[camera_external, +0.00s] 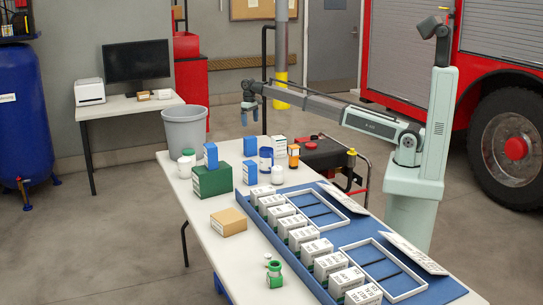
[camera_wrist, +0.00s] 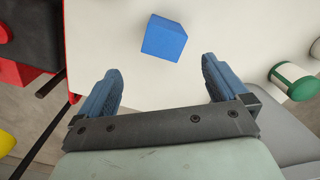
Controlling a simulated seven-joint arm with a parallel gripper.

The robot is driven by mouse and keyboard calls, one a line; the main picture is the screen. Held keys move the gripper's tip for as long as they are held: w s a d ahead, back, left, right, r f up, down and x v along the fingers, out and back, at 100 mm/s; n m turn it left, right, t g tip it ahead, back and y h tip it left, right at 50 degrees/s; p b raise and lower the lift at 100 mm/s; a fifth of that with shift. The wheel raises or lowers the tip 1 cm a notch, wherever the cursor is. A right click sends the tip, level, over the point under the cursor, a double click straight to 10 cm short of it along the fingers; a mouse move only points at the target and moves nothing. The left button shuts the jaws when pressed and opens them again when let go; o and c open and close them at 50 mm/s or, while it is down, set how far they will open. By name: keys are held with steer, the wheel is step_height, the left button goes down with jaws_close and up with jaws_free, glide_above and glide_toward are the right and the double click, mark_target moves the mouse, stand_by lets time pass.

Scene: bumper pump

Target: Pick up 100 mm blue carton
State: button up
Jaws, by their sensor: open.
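Several blue cartons show in the external view. I cannot tell which is the 100 mm one. In the wrist view one blue carton (camera_wrist: 165,38) lies on the white table, ahead of the fingers and apart from them. My gripper (camera_external: 250,117) is above the far end of the table, pointing down, well clear of the cartons. Its fingers (camera_wrist: 160,85) are spread and empty.
A dark green box (camera_external: 213,181), an orange bottle (camera_external: 294,156) and a blue-banded white bottle (camera_external: 265,160) crowd the far end. A blue tray (camera_external: 248,206) holds several white cartons and frames. A tan box (camera_external: 228,221) and green jar (camera_external: 274,275) stand nearer.

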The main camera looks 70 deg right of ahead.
mark_target(250, 143)
steer(key=f+m, duration=0.2)
steer(key=f, duration=0.2)
steer(key=f+m, duration=0.3)
steer(key=f, duration=0.1)
steer(key=shift+w+f+m, duration=0.2)
steer(key=shift+f+m, duration=0.1)
steer(key=shift+f, duration=0.1)
steer(key=shift+s+a+f, duration=0.15)
steer(key=shift+f, duration=1.15)
steer(key=shift+s+a+f, duration=0.1)
steer(key=shift+a+f, duration=0.05)
steer(key=shift+f, duration=1.1)
steer(key=c, duration=1.1)
